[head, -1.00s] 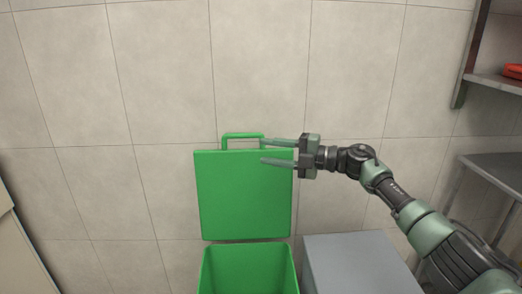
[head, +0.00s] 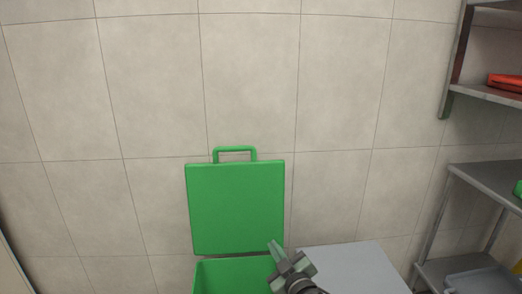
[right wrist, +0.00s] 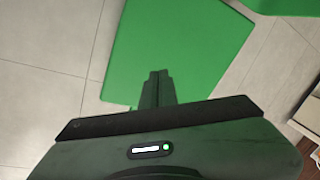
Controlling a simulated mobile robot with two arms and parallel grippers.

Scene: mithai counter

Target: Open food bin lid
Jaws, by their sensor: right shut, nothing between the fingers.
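The green food bin (head: 232,272) stands against the tiled wall, its lower part cut off by the bottom of the head view. Its green lid (head: 236,208) stands upright against the wall, with the loop handle (head: 234,151) on top, so the bin is open. My right gripper (head: 274,246) is low in front of the lid's lower right corner, shut and empty. In the right wrist view the fingers (right wrist: 157,80) are together over a green panel (right wrist: 175,50), which looks like the lid. My left gripper is out of view.
A grey box-like surface (head: 355,265) stands right of the bin. Metal shelves (head: 490,185) are at the far right, with a red item (head: 506,82) on the upper one. The wall above the lid is bare.

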